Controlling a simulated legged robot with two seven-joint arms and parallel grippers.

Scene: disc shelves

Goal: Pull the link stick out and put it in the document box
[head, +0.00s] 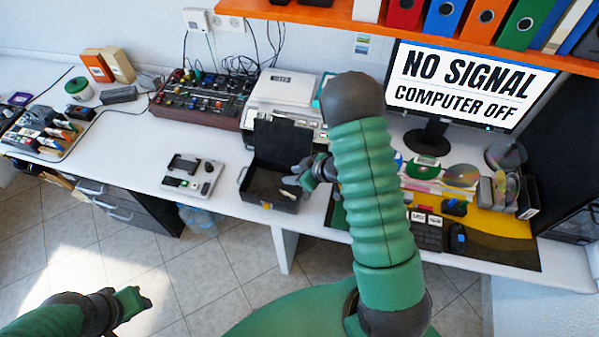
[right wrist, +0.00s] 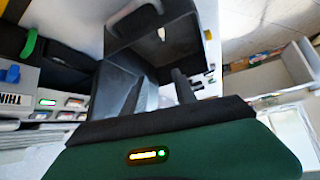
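An open dark box (head: 262,184) with its lid raised stands on the desk in the middle of the head view; I take it for the document box. It also shows at the top of the right wrist view (right wrist: 192,58), with a small pale item (right wrist: 161,33) inside. I cannot tell whether this item is the link stick, and I cannot pick out the stick elsewhere. My right gripper (head: 300,178) is at the box's right side; in the right wrist view its fingers (right wrist: 152,82) are apart, with nothing clearly held. My left gripper (head: 132,302) is low at left, away from the desk.
A flat grey device (head: 193,177) lies left of the box. A printer-like machine (head: 285,108) and a mixer (head: 203,98) stand behind. A keyboard (head: 425,236), discs (head: 460,175) and a monitor (head: 470,82) are at right. A shelf of binders (head: 445,18) hangs above.

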